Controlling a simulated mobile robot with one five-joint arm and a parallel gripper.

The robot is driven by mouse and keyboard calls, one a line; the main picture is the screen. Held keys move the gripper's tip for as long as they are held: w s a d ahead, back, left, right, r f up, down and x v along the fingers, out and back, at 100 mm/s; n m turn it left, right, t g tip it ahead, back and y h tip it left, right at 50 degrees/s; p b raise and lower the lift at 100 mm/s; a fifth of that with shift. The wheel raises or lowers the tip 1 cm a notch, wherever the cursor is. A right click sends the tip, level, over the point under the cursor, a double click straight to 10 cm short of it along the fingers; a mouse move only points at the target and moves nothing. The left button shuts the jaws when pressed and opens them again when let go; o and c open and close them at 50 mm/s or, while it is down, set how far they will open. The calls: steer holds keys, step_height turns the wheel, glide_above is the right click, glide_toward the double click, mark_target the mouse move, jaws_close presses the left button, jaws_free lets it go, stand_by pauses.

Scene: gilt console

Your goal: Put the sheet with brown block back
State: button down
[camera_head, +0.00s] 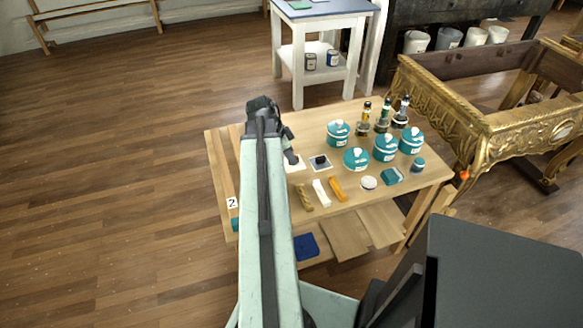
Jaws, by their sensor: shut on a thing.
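A small white sheet (297,166) shows at the end of my arm, over the left part of the wooden table. My gripper (292,158) is at this sheet and shut on it. The jaws and arm cover much of it, and I cannot make out the brown block apart from the dark gripper. I cannot tell whether the sheet touches the tabletop. Just to the right, apart from it, a pale grey sheet with a dark block (320,162) lies on the table.
On the table (275,223) stand several teal tins (356,159) and dark-capped bottles (382,116). In front lie a brown twisted piece (305,197), a white bar (321,193) and an orange bar (338,189). A gilt console (470,115) stands close on the right.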

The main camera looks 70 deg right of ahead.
step_height(320, 180, down, 3)
steer(key=shift+f+b, duration=0.2)
steer(key=shift+b, duration=1)
steer(key=shift+r, duration=0.25)
steer(key=shift+f, duration=0.2)
steer(key=c, duration=1.4)
jaws_free()
steer(key=shift+c, duration=0.2)
steer(key=shift+r+p, duration=0.5)
steer(key=shift+p, duration=0.05)
steer(key=p+v, duration=1)
steer(key=v, duration=0.1)
steer(key=shift+r, duration=0.2)
